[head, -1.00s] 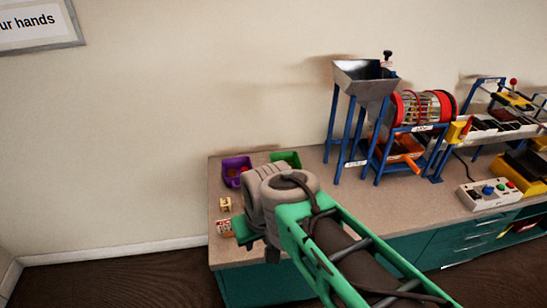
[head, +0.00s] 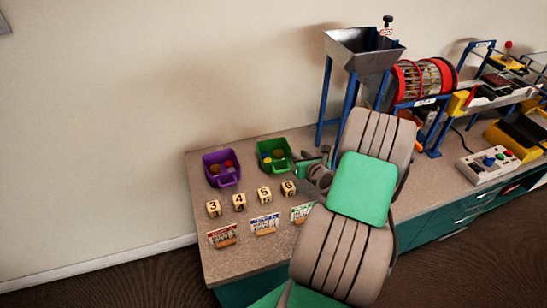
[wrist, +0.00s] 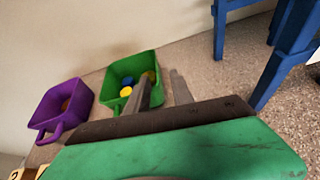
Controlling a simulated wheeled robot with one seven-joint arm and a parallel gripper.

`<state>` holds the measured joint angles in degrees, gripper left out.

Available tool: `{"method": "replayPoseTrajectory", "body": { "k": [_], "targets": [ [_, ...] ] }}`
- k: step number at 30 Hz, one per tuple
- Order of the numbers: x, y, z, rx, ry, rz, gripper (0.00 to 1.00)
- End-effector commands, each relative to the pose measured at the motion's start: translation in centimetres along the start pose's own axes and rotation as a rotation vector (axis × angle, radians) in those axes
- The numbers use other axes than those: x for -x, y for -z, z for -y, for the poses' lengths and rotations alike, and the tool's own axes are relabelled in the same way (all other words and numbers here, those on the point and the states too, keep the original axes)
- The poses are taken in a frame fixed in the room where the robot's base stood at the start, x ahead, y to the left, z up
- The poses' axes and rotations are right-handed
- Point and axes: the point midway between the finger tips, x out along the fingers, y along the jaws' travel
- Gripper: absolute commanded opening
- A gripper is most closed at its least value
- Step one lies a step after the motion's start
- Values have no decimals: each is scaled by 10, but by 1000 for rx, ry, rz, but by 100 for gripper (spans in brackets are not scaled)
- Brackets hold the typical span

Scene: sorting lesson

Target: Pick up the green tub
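The green tub (head: 273,166) stands upright on the bench, with a handle on its front side and several coloured discs inside. In the wrist view the green tub (wrist: 112,78) is left of centre and shows blue and yellow discs. My gripper (head: 317,155) is just right of the tub in the head view, partly hidden by my arm. In the wrist view, one grey finger of my gripper (wrist: 160,88) overlaps the tub's right side and a second grey shape is right of it.
A purple tub (head: 221,179) with discs stands left of the green tub. Numbered wooden blocks (head: 239,202) and small picture cards (head: 265,224) lie in front. A blue-legged metal hopper (head: 358,52) stands to the right, near my arm. The control box (head: 490,166) is farther right.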

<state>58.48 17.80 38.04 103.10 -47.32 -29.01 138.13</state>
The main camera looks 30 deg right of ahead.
Motion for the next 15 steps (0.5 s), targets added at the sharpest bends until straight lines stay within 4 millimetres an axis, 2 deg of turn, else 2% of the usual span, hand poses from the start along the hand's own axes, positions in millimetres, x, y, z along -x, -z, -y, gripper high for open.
{"method": "replayPoseTrajectory", "body": {
  "k": [9, 15],
  "targets": [
    [-52, -2, -5, 5, -3, -2, 28],
    [-57, -2, -4, 5, -1, -1, 28]
  ]
}}
